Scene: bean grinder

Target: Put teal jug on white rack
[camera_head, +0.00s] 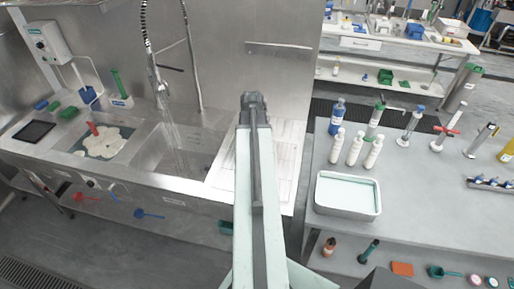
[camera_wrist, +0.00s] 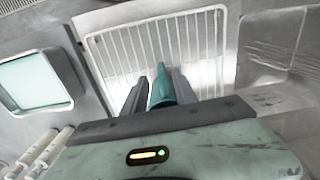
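The teal jug (camera_wrist: 160,90) shows in the wrist view as a narrow teal shape between the two dark fingers of my gripper (camera_wrist: 160,84). The fingers lie close along both its sides, and its lower part is hidden by the gripper body. The white rack (camera_wrist: 118,46) is a wire grid beyond the fingertips in the wrist view. I cannot tell the height of the jug above it. In the head view the white rack (camera_head: 284,150) lies right of the sink, partly hidden by my arm. The jug is hidden there, behind the arm's end.
The sink (camera_head: 185,150) with a tall spring tap (camera_head: 150,50) is left of the rack. A white tray (camera_head: 347,212) and several bottles (camera_head: 354,148) stand on the grey table to the right. A steel wall (camera_head: 225,60) rises behind the rack.

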